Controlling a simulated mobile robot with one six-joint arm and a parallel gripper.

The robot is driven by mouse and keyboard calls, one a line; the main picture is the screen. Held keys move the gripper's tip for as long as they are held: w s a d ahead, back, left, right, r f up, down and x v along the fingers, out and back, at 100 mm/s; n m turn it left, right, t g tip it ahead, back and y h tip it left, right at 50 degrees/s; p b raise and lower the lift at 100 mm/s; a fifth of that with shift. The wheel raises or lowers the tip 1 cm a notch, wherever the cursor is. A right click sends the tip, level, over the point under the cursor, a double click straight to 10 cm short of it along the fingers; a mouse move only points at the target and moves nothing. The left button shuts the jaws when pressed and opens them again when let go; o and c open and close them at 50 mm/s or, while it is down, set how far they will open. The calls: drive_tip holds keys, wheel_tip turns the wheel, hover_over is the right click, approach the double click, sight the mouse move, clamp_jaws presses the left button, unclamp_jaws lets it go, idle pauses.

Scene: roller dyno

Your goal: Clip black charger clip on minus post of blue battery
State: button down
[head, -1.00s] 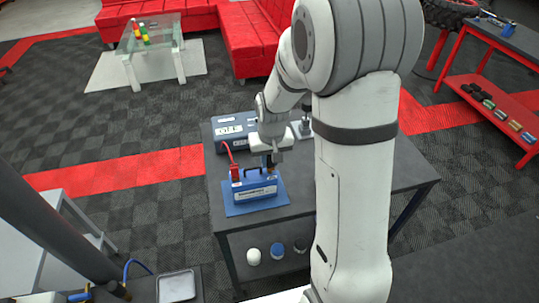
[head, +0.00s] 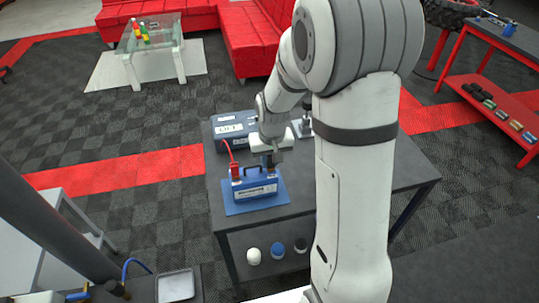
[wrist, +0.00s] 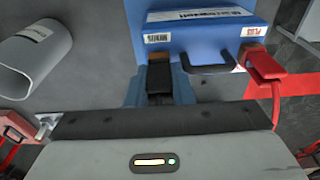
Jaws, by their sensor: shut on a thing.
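The blue battery (head: 257,189) stands on a blue mat on the dark table. In the wrist view the battery (wrist: 205,38) shows MINUS and PLUS labels and a black handle. My gripper (head: 268,163) is above its right end in the head view. In the wrist view my gripper (wrist: 158,92) is shut on the black charger clip (wrist: 158,77), between its blue fingers. The clip's copper-coloured jaws (wrist: 158,56) are at the battery's edge beside the MINUS label. The minus post is hidden, so I cannot tell whether the jaws are around it.
A red clip (wrist: 265,65) sits at the PLUS end, with a red cable (head: 226,151) running back to the dark charger box (head: 233,130). The table's right part (head: 405,172) is clear.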

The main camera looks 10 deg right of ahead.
drive_tip(key=shift+f+b, duration=0.4)
idle(0.8)
drive_tip(key=c, duration=1.2)
unclamp_jaws()
drive_tip(key=r, duration=0.8)
drive_tip(key=shift+s, duration=0.4)
drive_tip(key=shift+t, duration=0.7)
drive_tip(key=s+r, duration=0.2)
drive_tip(key=s, duration=0.5)
drive_tip(key=s+r, duration=0.1)
drive_tip(key=s, duration=0.5)
drive_tip(key=s+r, duration=0.2)
drive_tip(key=s, duration=0.5)
drive_tip(key=shift+s+d+r, duration=0.2)
drive_tip(key=shift+s+r, duration=0.15)
